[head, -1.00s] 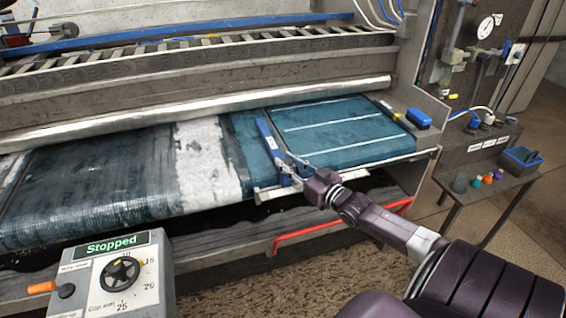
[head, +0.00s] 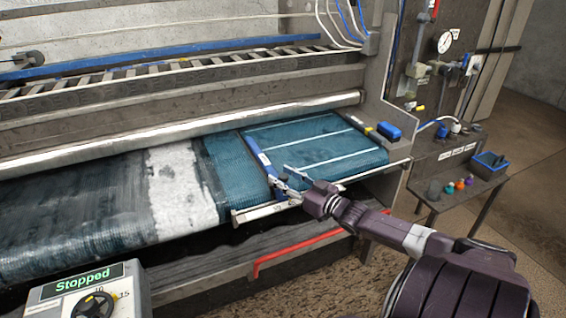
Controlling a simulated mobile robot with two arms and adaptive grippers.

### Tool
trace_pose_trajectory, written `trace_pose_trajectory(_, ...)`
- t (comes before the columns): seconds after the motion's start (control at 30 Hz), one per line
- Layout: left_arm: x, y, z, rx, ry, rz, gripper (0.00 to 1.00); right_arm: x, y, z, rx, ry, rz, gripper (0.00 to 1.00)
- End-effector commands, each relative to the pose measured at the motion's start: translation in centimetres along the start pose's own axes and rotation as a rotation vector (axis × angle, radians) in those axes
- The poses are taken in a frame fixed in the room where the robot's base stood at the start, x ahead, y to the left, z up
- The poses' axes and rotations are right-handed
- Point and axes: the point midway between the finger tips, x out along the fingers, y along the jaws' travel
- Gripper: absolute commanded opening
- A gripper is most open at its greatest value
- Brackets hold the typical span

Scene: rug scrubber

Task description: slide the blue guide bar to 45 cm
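The blue guide bar (head: 257,153) lies across the teal wet rug (head: 222,168) on the machine's bed, running from back to front. A pale scale strip (head: 262,211) runs along the front edge of the bed; its figures are too small to read. My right gripper (head: 285,178) is at the front end of the bar, with its fingers around or against that end. I cannot tell whether they are closed on it. My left gripper is not in view.
A control box (head: 82,292) at lower left reads "Stopped". A metal roller (head: 180,124) spans behind the rug. A blue brush (head: 389,132) sits at the bed's right. A red rail (head: 310,244) runs below the front edge. A side table (head: 455,200) holds small bottles and a blue-topped caddy.

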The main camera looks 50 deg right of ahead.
Motion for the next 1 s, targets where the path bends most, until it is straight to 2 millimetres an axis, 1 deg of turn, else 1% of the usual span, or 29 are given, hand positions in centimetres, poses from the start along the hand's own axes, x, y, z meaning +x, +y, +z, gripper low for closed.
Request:
trace_pose_trajectory(0.07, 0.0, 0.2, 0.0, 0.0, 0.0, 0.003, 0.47, 0.0, 0.0, 0.0, 0.0, 0.0, 0.0, 0.4)
trace_pose_trajectory(0.2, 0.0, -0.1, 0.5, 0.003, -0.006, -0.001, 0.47, -0.2, -0.1, 0.0, 0.001, 0.0, -0.001, 0.4)
trace_pose_trajectory(0.37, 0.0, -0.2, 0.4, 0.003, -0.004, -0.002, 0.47, -1.3, 0.0, 0.2, 0.001, -0.003, 0.0, 0.4)
trace_pose_trajectory(1.0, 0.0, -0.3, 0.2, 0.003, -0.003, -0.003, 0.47, -10.2, 0.0, 0.1, 0.002, -0.002, 0.001, 0.4)
